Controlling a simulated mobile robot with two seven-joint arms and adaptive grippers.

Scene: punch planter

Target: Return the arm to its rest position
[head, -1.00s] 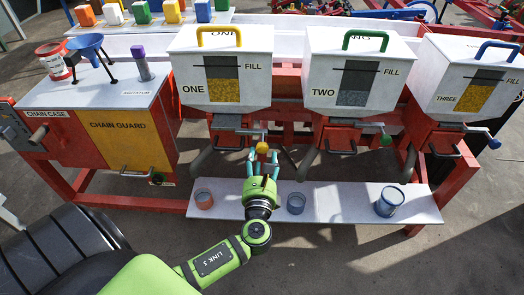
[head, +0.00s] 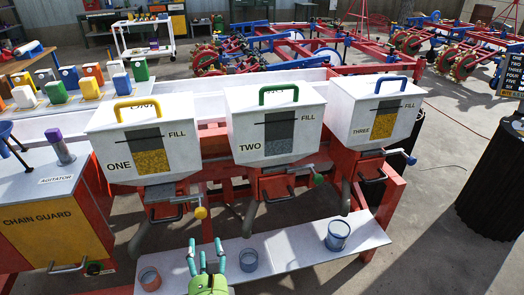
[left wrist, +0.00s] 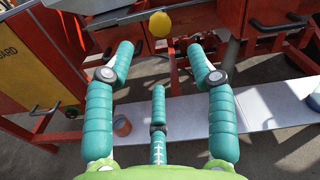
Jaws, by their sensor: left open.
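My left gripper (head: 206,260) shows at the bottom of the head view, in front of the white shelf below the hoppers. Its teal fingers are spread and hold nothing; they also show in the left wrist view (left wrist: 163,75). The yellow knob (head: 201,213) under hopper ONE (head: 150,150) is beyond the fingertips and apart from them. In the left wrist view the yellow knob (left wrist: 160,24) sits past the fingers, near the top. My right gripper is in neither view.
The white shelf (head: 290,245) carries a reddish cup (head: 150,279), a blue-grey cup (head: 248,260) and a blue cup (head: 338,235). Hoppers TWO (head: 275,130) and THREE (head: 380,112) stand to the right. A dark ribbed bin (head: 490,185) stands at the far right, with open floor before it.

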